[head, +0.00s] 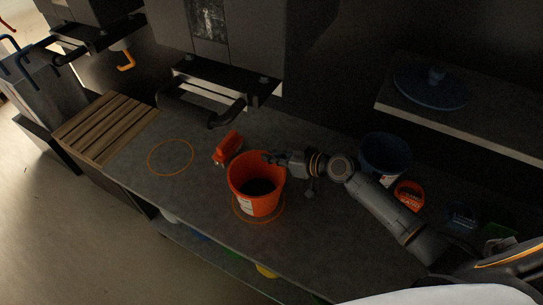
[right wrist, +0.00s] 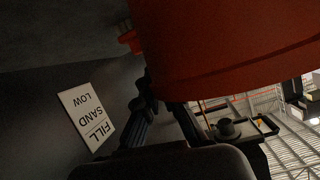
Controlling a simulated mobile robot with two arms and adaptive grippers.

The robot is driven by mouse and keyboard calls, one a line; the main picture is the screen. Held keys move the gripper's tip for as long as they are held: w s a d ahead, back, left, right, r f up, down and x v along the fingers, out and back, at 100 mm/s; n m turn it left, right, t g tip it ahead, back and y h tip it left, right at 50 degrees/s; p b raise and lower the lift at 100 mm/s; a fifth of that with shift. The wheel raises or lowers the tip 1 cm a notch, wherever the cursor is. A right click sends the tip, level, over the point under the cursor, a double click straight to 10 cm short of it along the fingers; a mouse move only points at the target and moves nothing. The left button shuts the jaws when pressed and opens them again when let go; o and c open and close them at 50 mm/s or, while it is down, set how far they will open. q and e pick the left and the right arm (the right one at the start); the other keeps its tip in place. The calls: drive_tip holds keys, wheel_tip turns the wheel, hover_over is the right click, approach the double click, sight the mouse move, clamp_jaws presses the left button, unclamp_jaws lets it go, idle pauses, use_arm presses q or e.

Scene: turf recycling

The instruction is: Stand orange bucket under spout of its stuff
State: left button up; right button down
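The orange bucket (head: 256,195) is upright over the workbench in the head view, with a dark interior and a pale label low on its side. An orange ring (head: 281,214) marks the bench around its base; I cannot tell if the base touches the bench. My right gripper (head: 271,158) is at the bucket's back rim. In the right wrist view, its fingers (right wrist: 163,100) close in on the edge of the bucket (right wrist: 235,50), and their tips are partly hidden. A dark spout (head: 226,115) juts from the machine behind the bucket. My left gripper is out of view.
An orange-red tool (head: 228,148) lies left of the bucket. A second orange ring (head: 171,157) is empty. A blue bucket (head: 385,153) and a small orange container (head: 409,195) stand right. A "FILL SAND LOW" sign (right wrist: 87,117) shows in the wrist view. Wooden slats (head: 105,128) lie at left.

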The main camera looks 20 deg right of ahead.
drive_tip(key=shift+f, duration=0.15)
drive_tip(key=c, duration=1.6)
unclamp_jaws()
drive_tip(key=shift+c, duration=0.2)
drive_tip(key=o, duration=0.5)
drive_tip(key=v, duration=1.2)
drive_tip(key=shift+s, duration=0.1)
